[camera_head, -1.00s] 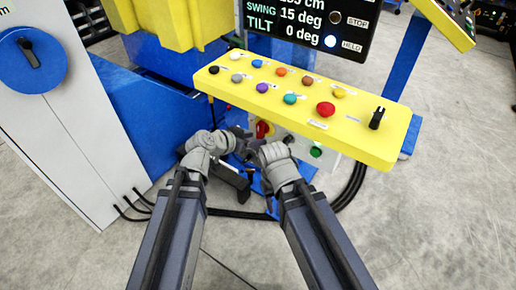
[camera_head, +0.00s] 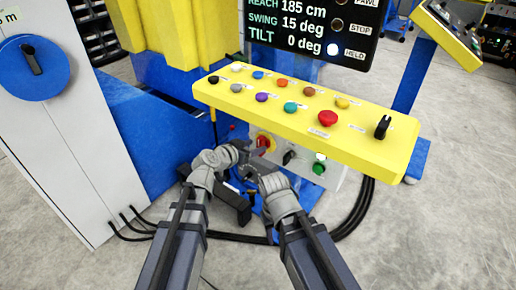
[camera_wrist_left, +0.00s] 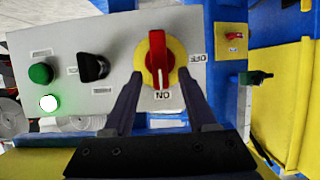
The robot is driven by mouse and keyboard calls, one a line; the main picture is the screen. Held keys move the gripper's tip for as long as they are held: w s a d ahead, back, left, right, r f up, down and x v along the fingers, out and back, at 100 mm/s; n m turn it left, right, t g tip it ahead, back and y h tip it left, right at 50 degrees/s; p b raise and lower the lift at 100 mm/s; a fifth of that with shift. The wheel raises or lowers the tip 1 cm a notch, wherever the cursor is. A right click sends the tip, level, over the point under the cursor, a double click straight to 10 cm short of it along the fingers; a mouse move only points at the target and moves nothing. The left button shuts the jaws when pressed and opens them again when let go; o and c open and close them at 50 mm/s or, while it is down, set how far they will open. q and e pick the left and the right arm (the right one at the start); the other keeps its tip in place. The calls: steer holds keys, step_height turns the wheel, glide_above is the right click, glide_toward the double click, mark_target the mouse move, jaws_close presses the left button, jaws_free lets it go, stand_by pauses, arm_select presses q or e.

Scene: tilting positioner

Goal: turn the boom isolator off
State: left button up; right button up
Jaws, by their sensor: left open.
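The boom isolator appears to be the red handle on a round yellow plate (camera_wrist_left: 157,48), on a grey panel in the left wrist view. It also shows in the head view (camera_head: 265,142), partly hidden by my left gripper. The handle stands in line with the ON label (camera_wrist_left: 163,96); the OFF label (camera_wrist_left: 201,58) is to its right. My left gripper (camera_wrist_left: 159,76) is open, one finger on each side of the handle's lower end; contact cannot be told. My right gripper (camera_head: 252,172) is just below the left one in the head view; its jaws are unclear.
A black selector (camera_wrist_left: 93,67), a green button (camera_wrist_left: 41,73) and a lit lamp (camera_wrist_left: 49,103) share the panel. A smaller red switch (camera_wrist_left: 234,36) is to the right. The yellow button console (camera_head: 300,122) overhangs the panel. Black cables (camera_head: 350,215) run along the floor.

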arm_select(q)
steer(key=x, duration=0.3)
steer(key=shift+b, duration=0.3)
steer(key=shift+c, duration=0.4)
jaws_close()
